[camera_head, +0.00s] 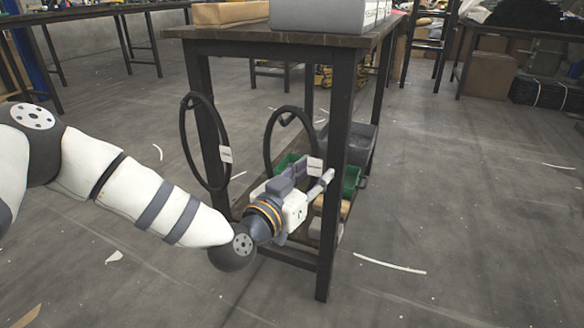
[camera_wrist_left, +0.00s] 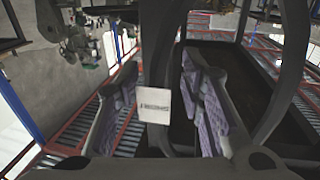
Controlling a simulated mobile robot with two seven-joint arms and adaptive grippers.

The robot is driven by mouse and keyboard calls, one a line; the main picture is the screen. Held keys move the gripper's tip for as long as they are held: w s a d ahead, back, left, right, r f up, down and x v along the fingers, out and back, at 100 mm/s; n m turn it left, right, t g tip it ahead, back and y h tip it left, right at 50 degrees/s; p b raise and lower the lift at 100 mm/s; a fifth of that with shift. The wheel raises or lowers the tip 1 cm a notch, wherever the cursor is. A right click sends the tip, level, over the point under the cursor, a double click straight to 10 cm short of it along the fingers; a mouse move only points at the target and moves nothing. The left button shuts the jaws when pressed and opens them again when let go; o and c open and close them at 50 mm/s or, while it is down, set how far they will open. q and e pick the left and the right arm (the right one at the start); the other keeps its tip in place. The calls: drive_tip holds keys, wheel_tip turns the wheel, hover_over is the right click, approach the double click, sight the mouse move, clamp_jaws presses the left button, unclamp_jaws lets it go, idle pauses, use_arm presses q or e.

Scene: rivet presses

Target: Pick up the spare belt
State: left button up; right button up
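Two black belts hang as loops from the side of a dark table. The left belt (camera_head: 184,140) has a white tag (camera_head: 226,155) and hangs clear of the gripper. The right belt (camera_head: 268,150) also has a white tag (camera_head: 314,167), and my left gripper (camera_head: 314,176) is at its lower right part, by that tag. In the left wrist view, the gripper's fingers (camera_wrist_left: 160,68) stand apart, with a dark belt band (camera_wrist_left: 160,40) and the tag (camera_wrist_left: 154,104) showing between them. The tag's print is not readable. My right gripper is out of view.
The table (camera_head: 345,41) carries a cardboard box (camera_head: 230,13) and a grey bin (camera_head: 325,15). Its front leg (camera_head: 335,170) stands close to my gripper. Green and dark bins (camera_head: 352,180) sit on the low shelf behind. The floor to the right is mostly open.

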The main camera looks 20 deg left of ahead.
use_arm(q)
drive_tip(key=shift+w+r, duration=0.1)
drive_tip(key=shift+r, duration=0.05)
clamp_jaws()
